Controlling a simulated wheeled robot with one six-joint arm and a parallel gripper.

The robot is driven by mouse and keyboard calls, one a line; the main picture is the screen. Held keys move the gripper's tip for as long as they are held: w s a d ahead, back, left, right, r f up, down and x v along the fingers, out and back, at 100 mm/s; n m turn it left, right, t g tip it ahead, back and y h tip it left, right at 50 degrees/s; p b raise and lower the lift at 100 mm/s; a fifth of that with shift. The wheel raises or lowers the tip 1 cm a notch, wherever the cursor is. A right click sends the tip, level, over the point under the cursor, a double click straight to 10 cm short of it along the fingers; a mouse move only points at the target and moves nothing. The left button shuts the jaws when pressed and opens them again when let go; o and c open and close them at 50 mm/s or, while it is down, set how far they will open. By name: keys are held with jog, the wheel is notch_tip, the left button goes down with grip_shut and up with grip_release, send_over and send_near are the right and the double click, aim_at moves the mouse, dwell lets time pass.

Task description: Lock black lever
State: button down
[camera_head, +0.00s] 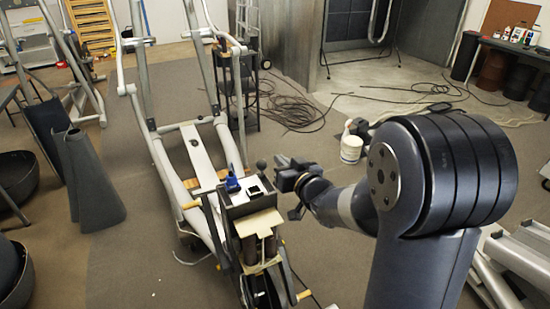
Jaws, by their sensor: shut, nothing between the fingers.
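A dark ball-shaped knob (261,165), which looks like the top of the black lever, stands at the back right of a box-like unit (252,207) on the grey elliptical frame. Its shaft is small and hard to make out. My gripper (279,161) is just to the right of the knob, shut and empty. I cannot tell whether its tips touch the knob. A blue part (232,183) sits on top of the unit, to the left of the lever.
A white bucket (351,149) stands on the floor behind my arm. Loose black cables (290,108) lie farther back. Grey metal parts (515,262) lie at the lower right.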

jog(key=shift+v, duration=1.45)
jog(key=shift+w+a, duration=0.1)
